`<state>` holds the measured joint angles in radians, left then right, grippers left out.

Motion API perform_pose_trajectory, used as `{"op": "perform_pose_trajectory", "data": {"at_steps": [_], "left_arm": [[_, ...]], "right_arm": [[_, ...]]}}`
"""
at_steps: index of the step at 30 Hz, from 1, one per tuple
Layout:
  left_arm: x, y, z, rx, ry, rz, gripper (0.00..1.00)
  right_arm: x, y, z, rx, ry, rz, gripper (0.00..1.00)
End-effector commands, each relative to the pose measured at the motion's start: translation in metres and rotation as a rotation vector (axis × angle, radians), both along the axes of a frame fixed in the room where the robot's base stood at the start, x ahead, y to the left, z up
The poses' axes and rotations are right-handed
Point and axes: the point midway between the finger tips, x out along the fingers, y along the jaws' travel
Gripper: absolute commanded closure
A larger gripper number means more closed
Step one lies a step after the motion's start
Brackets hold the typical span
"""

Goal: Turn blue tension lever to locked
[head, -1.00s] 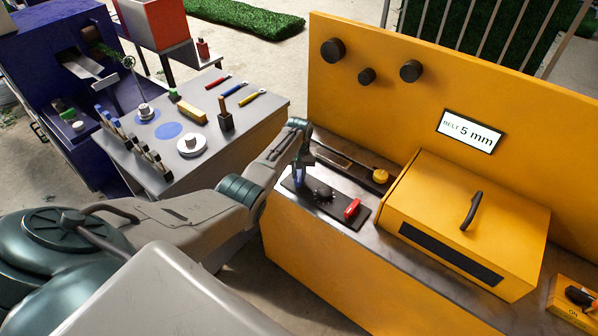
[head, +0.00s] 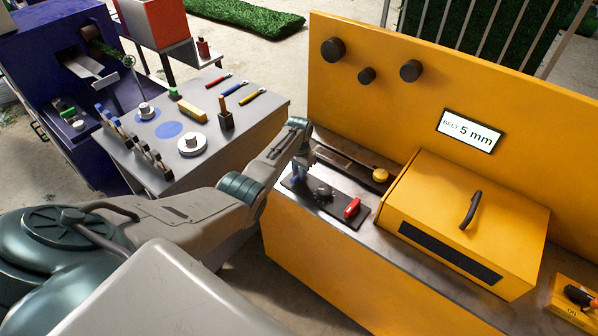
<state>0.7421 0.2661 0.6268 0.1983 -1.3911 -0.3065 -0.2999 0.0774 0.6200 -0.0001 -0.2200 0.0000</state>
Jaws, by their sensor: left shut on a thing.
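The blue tension lever (head: 296,177) stands at the left end of a dark control plate (head: 333,208) on the yellow machine's ledge. My left gripper (head: 299,171) comes down over it from the left arm and is shut on it. The fingers hide much of the lever, so its exact angle and any locked mark cannot be read. My right gripper is not in view.
On the same plate are a black knob (head: 322,193) and a red lever (head: 352,208). A yellow knob (head: 380,175) sits behind them. A yellow box with a handle (head: 465,222) stands to the right. A grey tool table (head: 240,120) is at left.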

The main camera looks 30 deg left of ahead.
Motion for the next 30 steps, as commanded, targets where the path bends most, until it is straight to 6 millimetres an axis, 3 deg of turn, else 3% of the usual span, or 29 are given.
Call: {"op": "perform_pose_trajectory", "data": {"at_steps": [11, 12, 15, 25, 30], "left_arm": [[0.002, 0.000, 0.002, 0.002, -0.004, -0.007, 1.00], [0.002, 0.000, 0.002, 0.002, -0.004, -0.007, 0.79], [0.001, 0.000, 0.001, 0.001, -0.004, -0.006, 0.59], [0.001, 0.000, 0.002, 0.001, -0.002, -0.005, 0.59], [0.002, 0.001, 0.017, 0.001, -0.005, -0.005, 0.59]], "right_arm": [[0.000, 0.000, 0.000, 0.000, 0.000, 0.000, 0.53], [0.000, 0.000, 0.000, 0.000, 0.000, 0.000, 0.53], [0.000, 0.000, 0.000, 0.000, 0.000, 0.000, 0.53], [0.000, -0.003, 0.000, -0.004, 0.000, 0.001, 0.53], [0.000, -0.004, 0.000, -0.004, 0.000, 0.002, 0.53]]}}
